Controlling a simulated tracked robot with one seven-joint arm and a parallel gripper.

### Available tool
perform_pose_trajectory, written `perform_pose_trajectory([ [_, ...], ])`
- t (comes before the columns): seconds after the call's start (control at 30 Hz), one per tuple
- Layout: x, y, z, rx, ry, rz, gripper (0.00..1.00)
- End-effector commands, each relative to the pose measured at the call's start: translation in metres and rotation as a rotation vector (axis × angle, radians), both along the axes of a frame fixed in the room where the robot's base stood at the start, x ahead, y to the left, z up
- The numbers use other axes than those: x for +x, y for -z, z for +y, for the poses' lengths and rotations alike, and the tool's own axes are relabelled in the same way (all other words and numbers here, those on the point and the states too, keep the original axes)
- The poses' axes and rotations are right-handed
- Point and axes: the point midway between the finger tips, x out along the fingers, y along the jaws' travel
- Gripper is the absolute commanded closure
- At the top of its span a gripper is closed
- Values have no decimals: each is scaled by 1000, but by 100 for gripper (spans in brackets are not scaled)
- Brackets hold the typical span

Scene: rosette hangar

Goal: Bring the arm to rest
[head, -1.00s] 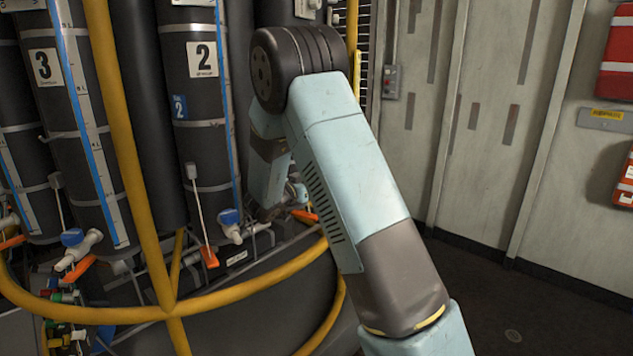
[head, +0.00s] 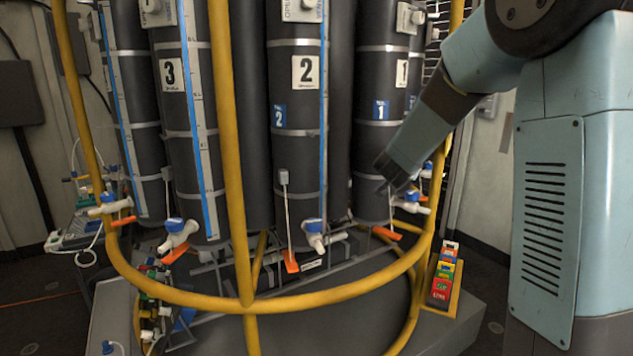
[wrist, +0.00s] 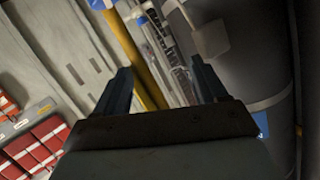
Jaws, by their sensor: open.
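My arm reaches in from the right of the head view, and its wrist end (head: 395,170) hangs in front of the dark cylinder numbered 1 (head: 380,140). Whether it touches the cylinder I cannot tell. In the wrist view my gripper (wrist: 163,88) shows two dark fingers standing well apart, with nothing held between them. Beyond the fingers are a yellow rail (wrist: 135,50) and a dark cylinder on the right. The fingertips do not show clearly in the head view.
Dark cylinders numbered 2 (head: 297,150) and 3 (head: 185,110) stand behind a yellow hoop rail (head: 330,290). White valves with blue caps (head: 178,232) and orange tags (head: 290,262) hang low. Red and green boxes (head: 443,275) sit at the right. Red cases (wrist: 40,145) show in the wrist view.

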Motion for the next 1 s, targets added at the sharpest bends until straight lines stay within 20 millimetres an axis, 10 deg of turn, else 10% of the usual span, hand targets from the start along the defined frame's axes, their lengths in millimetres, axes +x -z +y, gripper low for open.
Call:
perform_pose_trajectory([
  [0.5, -122, -52, 48, 85, -416, 199, 29],
  [1.0, -296, -39, 48, 6, -605, 547, 29],
])
